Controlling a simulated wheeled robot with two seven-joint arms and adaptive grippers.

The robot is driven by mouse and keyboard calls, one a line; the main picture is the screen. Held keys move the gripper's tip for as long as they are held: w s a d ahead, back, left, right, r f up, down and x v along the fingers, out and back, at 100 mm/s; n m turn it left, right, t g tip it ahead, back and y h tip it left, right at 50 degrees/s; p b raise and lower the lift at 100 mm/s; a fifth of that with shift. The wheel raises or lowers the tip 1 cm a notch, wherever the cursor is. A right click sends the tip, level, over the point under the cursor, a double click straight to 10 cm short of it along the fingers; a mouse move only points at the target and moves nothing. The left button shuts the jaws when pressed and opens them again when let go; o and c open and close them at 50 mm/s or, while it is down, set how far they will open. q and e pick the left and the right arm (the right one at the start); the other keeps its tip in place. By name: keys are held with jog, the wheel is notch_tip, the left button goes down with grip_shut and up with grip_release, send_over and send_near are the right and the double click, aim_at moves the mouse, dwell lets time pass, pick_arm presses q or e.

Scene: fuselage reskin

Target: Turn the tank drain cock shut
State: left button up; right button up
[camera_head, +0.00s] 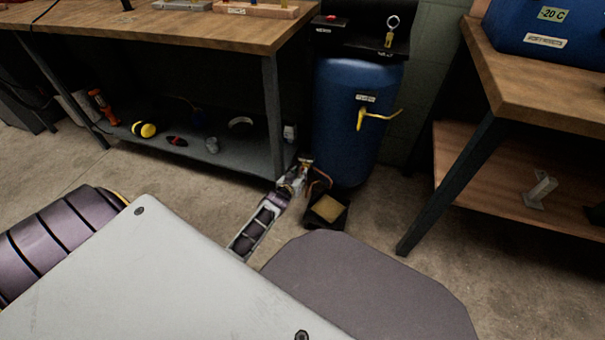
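The blue tank (350,120) stands upright between two benches. A yellow lever handle (375,117) sticks out to the right from its front, under a small label (365,98) too small to read. My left gripper (303,171) is low at the tank's lower left, by the bench leg. It is small and dark here, and I cannot tell its finger gap or whether it touches anything. A thin copper-coloured curved piece (321,179) shows beside it at the tank's foot. No other cock is clearly visible there. My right gripper is not in view.
A dark open tray (340,219) with a tan block sits on the floor before the tank. The left bench (150,28) has a lower shelf (235,155) with loose items. The right bench (540,100) holds a blue box (550,30). Concrete floor is clear at front right.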

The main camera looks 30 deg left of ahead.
aim_at(302, 171)
pick_arm(q)
jog(key=shift+b+x, duration=1.05)
jog(key=shift+x, duration=1.2)
jog(key=shift+c, duration=0.4)
grip_shut()
